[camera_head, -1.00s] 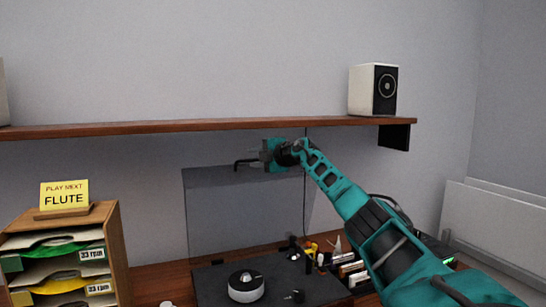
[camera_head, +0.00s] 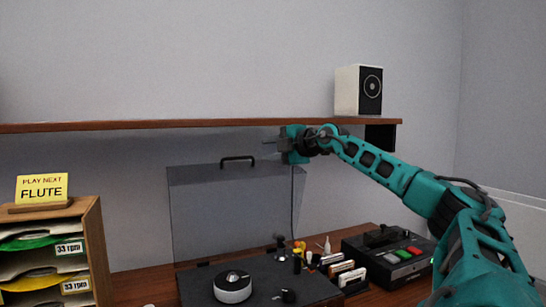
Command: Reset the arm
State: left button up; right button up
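My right arm comes in from the lower right. Its gripper (camera_head: 272,146) points left, just below the wooden shelf and to the right of the black lid handle. It is apart from the handle, and I cannot tell how far its fingers are spread. The turntable's clear lid (camera_head: 222,212) stands raised, with the handle (camera_head: 238,160) on its top edge. The turntable (camera_head: 262,275) has a white and black round piece (camera_head: 232,287) on its deck. My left gripper is not in view.
A white speaker (camera_head: 346,90) stands on the shelf (camera_head: 200,125) above my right gripper. A record rack (camera_head: 92,245) with a yellow "PLAY NEXT FLUTE" sign (camera_head: 42,187) is at left. A black device with coloured buttons (camera_head: 388,258) and small items sit right of the turntable.

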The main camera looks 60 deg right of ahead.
jog(key=shift+s+r, duration=0.1)
jog(key=shift+s, duration=0.1)
jog(key=shift+w+a, duration=0.1)
dwell(0.4)
